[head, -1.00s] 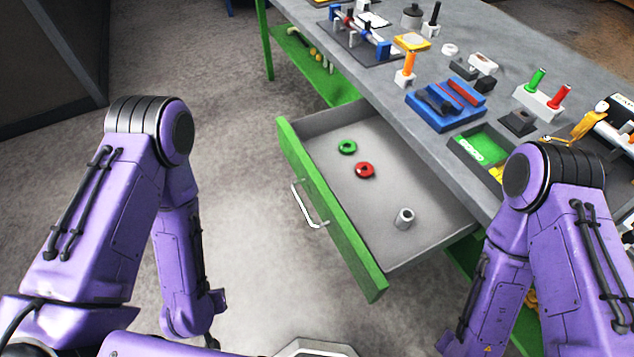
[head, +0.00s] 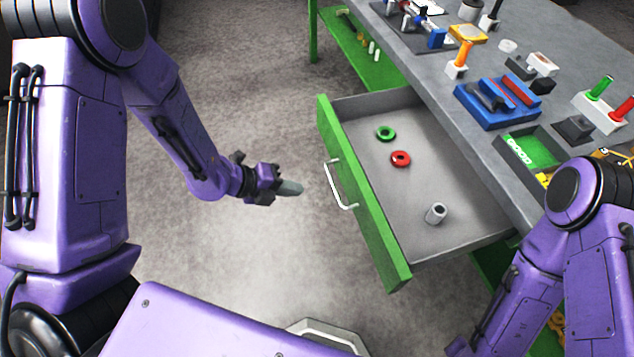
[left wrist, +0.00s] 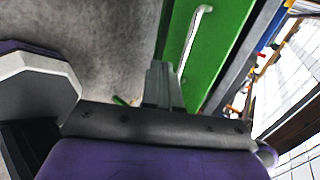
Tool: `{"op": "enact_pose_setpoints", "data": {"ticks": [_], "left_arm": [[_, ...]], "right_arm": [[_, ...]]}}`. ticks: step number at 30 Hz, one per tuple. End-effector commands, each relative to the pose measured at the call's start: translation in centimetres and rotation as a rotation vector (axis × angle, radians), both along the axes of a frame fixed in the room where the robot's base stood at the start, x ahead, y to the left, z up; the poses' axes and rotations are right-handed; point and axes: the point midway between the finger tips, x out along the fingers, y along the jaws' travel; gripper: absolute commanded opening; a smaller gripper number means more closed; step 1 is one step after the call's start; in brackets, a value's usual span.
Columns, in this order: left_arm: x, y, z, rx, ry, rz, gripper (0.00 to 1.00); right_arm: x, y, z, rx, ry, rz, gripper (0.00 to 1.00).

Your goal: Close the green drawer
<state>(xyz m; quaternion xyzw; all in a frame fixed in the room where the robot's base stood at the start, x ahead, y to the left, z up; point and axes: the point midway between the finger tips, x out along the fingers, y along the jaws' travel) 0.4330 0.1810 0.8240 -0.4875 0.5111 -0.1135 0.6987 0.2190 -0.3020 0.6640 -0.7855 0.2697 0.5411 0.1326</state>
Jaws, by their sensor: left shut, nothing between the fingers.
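The green drawer (head: 362,205) is pulled out from the bench, its green front facing left with a silver bar handle (head: 339,186) on it. My left gripper (head: 290,188) is shut and empty, a short gap to the left of the handle, at about its height in the picture. In the left wrist view the shut fingers (left wrist: 158,85) point toward the green front (left wrist: 222,50), with the handle (left wrist: 190,42) just beyond them. My right arm is at the lower right in the head view, but its gripper is out of sight.
Inside the drawer lie a green ring (head: 385,133), a red ring (head: 400,158) and a grey cylinder (head: 436,213). The grey bench top (head: 455,95) above carries a blue tray (head: 497,103) and several tools. The floor left of the drawer is clear.

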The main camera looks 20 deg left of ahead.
Motion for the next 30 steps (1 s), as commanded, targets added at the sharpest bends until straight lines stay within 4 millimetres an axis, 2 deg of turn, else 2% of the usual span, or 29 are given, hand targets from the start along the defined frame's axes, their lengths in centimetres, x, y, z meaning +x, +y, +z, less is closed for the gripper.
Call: {"op": "enact_pose_setpoints", "data": {"ticks": [4,6,12,30], "left_arm": [[1.4,-2.2,-1.9,-0.001,0.003,-0.001,0.0],[2.2,-3.2,-1.3,-0.001,0.0,-0.001,0.0],[3.5,-5.1,-1.1,-0.001,0.0,0.002,0.0],[4.0,-5.5,-1.3,-0.002,0.001,0.015,0.0]], "right_arm": [[0.0,0.0,0.4,0.0,0.0,0.0,0.43],[0.0,0.0,1.2,0.0,0.0,0.0,0.43],[0.0,0.0,1.9,0.0,0.0,0.0,0.43],[0.0,0.0,1.6,0.0,0.0,0.0,0.43]]}}
